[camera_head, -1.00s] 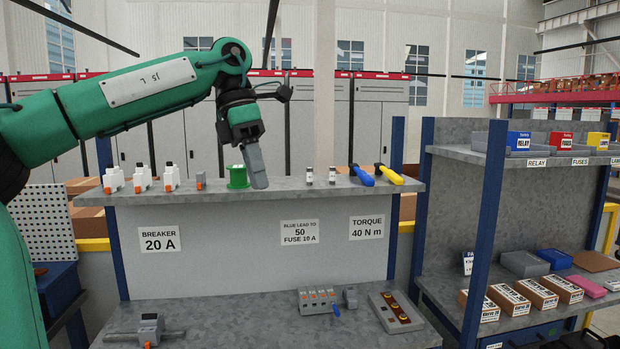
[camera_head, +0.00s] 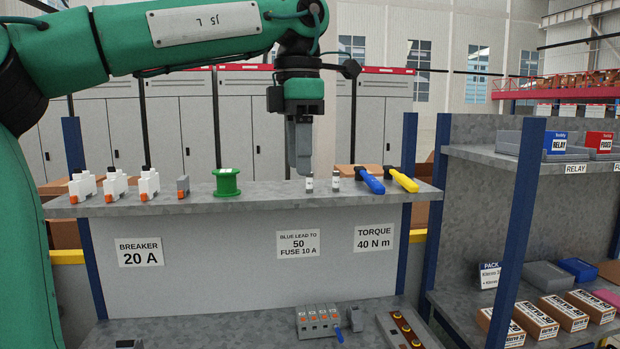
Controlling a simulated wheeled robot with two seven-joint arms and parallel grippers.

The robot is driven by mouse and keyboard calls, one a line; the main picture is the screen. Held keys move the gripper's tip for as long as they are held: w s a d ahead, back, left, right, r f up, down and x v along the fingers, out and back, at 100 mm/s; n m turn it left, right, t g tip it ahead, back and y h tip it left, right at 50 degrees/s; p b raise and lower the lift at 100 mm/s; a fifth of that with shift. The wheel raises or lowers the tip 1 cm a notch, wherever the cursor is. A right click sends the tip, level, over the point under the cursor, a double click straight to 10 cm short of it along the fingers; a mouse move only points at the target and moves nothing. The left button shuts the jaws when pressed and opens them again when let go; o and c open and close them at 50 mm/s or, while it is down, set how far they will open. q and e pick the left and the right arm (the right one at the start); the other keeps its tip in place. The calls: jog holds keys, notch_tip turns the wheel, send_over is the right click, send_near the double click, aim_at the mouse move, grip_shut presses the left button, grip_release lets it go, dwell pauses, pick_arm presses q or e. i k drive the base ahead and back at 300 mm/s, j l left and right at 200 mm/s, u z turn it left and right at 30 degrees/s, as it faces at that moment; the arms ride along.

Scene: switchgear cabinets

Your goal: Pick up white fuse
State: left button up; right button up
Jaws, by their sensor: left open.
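Two small white fuses with dark bands stand upright on the upper shelf (camera_head: 270,196), right of the middle. My left gripper (camera_head: 304,172) points straight down just above the left white fuse (camera_head: 309,185). Its fingertips are very close to the fuse's top; I cannot tell whether they touch or surround it. The right white fuse (camera_head: 335,181) stands apart, a little to the right. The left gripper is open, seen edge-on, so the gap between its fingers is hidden. My right gripper is not in view.
On the shelf, a green spool (camera_head: 227,183), a grey block (camera_head: 183,187) and white breakers (camera_head: 149,185) stand to the left. A blue-handled tool (camera_head: 371,181) and a yellow-handled tool (camera_head: 403,180) lie close on the right. A terminal block (camera_head: 318,321) sits on the lower bench.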

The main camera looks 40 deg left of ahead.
aim_at(309, 178)
jog(key=i+j, duration=0.55)
jog(key=j, duration=0.15)
jog(key=i+j, duration=0.55)
jog(key=j, duration=0.15)
